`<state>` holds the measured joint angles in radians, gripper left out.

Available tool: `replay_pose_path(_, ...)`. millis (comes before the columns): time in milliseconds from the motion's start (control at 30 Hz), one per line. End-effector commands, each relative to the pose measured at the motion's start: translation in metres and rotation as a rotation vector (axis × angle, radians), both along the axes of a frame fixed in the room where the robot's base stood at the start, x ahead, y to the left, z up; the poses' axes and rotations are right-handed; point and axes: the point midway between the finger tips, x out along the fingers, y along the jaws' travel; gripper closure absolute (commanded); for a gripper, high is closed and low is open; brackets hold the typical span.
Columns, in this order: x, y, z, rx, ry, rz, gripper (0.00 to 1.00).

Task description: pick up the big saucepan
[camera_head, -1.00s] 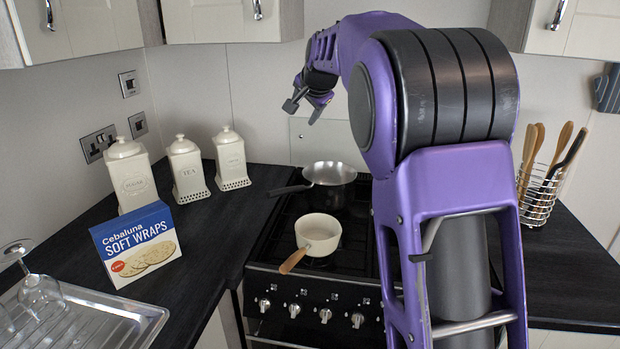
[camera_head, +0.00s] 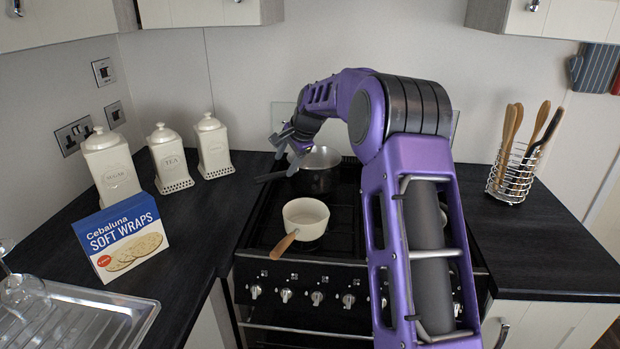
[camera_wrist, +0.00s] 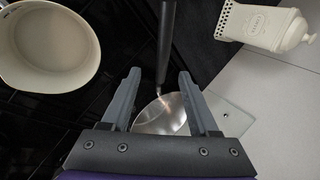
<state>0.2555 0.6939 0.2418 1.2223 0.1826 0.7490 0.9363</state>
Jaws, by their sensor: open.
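The big saucepan (camera_head: 319,180) is steel with a long black handle and stands on the back of the hob. My gripper (camera_head: 289,146) is open and empty, above the saucepan's handle side. In the wrist view the pan's shiny bowl (camera_wrist: 160,118) shows between my gripper's fingers (camera_wrist: 159,74). Its black handle (camera_wrist: 166,40) runs up the picture, past the gap between the fingertips. No contact with the handle is visible. Part of the bowl is hidden behind my gripper.
A cream saucepan (camera_head: 305,217) with a wooden handle stands at the hob's front; it also shows in the wrist view (camera_wrist: 45,48). White canisters (camera_head: 212,148) and a wraps box (camera_head: 122,240) stand left. A utensil rack (camera_head: 512,176) stands right.

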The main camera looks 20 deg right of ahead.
Motion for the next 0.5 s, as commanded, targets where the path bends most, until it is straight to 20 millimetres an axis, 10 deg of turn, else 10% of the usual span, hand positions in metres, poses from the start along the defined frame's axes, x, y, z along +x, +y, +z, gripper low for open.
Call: replay_pose_path(500,0.031,0.010,-0.045,0.000,0.001,0.001,0.39)
